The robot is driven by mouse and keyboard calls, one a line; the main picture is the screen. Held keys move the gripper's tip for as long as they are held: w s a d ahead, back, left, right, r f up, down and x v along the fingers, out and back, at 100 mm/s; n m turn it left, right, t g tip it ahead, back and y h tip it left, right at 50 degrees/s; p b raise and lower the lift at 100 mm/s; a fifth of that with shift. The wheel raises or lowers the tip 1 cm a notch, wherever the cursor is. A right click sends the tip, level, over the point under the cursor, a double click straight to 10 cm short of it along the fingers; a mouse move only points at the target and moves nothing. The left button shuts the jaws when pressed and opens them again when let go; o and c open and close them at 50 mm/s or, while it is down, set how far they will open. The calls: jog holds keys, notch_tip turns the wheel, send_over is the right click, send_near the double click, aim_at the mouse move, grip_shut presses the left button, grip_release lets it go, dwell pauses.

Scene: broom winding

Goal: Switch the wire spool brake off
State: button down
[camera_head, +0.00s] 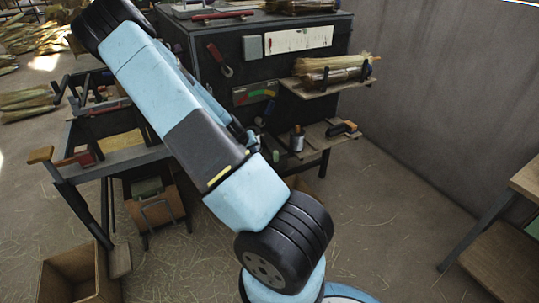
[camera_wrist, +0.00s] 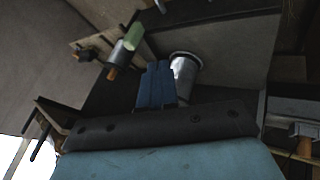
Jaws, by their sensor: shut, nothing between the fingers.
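On the dark cabinet front in the head view is a lever with a red grip (camera_head: 220,62); I cannot tell whether it is the brake. A small silver cylinder with an orange end (camera_head: 297,140) stands on the low shelf right of my arm. It seems to be the orange-ended cylinder (camera_wrist: 117,58) in the wrist view. My gripper (camera_wrist: 155,68) shows in the wrist view with its blue fingers together and empty. A pale metal cylinder (camera_wrist: 184,68) sits just right of the fingertips; contact is unclear, and which cylinder is the wire spool is unclear.
A green-to-red gauge plate (camera_head: 255,94) is on the cabinet front. A side shelf (camera_head: 315,92) bearing broom straw juts out at right. A bench (camera_head: 125,158) stands left, with a wooden crate (camera_head: 78,278) below. The straw-strewn floor at right is open up to a table (camera_head: 505,250).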

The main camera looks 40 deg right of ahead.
jog(key=d+f, duration=0.8)
jog(key=d, duration=0.1)
jog(key=shift+d, duration=0.2)
dwell(0.5)
